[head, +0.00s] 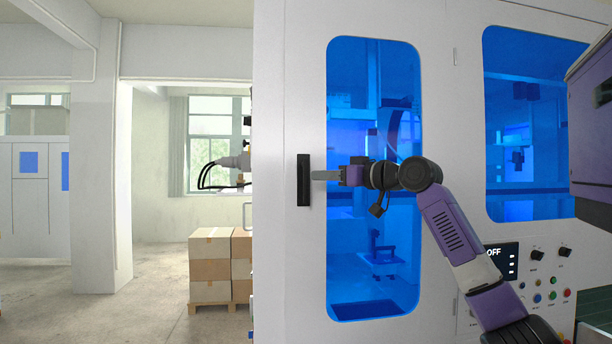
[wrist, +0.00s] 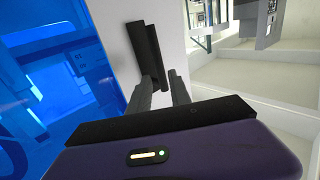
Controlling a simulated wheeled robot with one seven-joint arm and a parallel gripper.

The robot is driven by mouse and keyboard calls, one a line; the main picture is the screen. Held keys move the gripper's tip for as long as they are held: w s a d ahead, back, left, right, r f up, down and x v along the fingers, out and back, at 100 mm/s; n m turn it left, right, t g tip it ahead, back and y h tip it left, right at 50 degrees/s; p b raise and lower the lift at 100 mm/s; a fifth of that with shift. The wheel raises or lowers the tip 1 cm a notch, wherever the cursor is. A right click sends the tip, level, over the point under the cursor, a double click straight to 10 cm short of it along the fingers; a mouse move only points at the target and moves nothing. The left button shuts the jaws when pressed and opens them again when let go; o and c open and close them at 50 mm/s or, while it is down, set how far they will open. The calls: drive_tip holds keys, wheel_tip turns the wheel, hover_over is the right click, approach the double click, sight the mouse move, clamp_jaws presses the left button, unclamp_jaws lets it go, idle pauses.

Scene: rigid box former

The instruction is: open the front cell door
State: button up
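The front cell door (head: 305,80) is a pale panel with a tall blue window, and it looks closed and flush with the cell. Its upright black handle (head: 303,180) sits near the left edge. My gripper (head: 315,175) is level with the handle and reaches it from the right. In the wrist view, the handle (wrist: 150,50) lies ahead, tilted in the picture. The two fingertips of my gripper (wrist: 162,76) are apart, on either side of the handle's lower part. Whether they touch it cannot be told.
A second blue window (head: 530,120) is at the right, above a control panel (head: 540,270) with buttons and a display reading OFF. Stacked cartons (head: 210,262) stand on a pallet left of the cell. The floor at the left is clear.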

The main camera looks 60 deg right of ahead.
sight(308, 175)
drive_tip(key=w+p, duration=0.1)
drive_tip(key=w, duration=0.2)
drive_tip(key=w+d+p, duration=0.1)
drive_tip(key=w, duration=0.2)
drive_tip(key=shift+w+d, duration=0.15)
drive_tip(key=shift+w, duration=0.15)
drive_tip(key=shift+c, duration=0.4)
clamp_jaws()
idle(0.8)
